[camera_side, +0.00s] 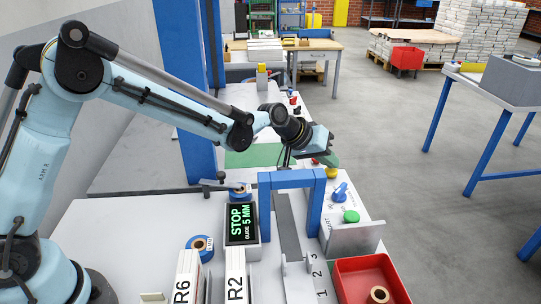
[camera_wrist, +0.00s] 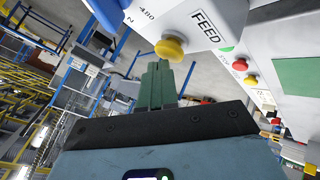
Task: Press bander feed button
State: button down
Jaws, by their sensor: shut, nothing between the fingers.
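A yellow button (camera_wrist: 170,48) sits on a white panel beside a FEED label (camera_wrist: 205,27) in the wrist view. In the side view, a yellow button (camera_side: 332,173) stands on the right edge of the machine top, beyond a blue knob (camera_side: 340,192) and a green button (camera_side: 351,216). My gripper (camera_side: 331,160) is shut and empty, its green fingers pressed together. In the side view its tips are close above the yellow button. In the wrist view the fingertips (camera_wrist: 158,65) end just short of the button; I cannot tell whether they touch.
A blue frame (camera_side: 292,180) stands over the machine top near my gripper. A display (camera_side: 241,222) reads STOP. A red tray (camera_side: 370,281) holds a roll. Another button (camera_wrist: 240,64) sits farther along in the wrist view.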

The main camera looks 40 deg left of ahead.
aim_at(327, 171)
jog(key=shift+f, duration=0.2)
dwell(0.3)
jog(key=shift+r, duration=0.9)
jog(key=shift+r, duration=2.5)
jog(key=s+a+y, duration=0.1)
jog(key=s+a, duration=0.4)
jog(key=s, duration=0.4)
jog(key=s+a+m+y, duration=0.1)
jog(key=s+a+y, duration=0.1)
jog(key=s+a, duration=0.3)
jog(key=s+a+m+y, duration=0.1)
jog(key=s+a, duration=0.5)
jog(key=s, duration=0.7)
jog(key=shift+s+g+y, duration=0.2)
jog(key=shift+g+y, duration=0.2)
jog(key=shift+y, duration=0.1)
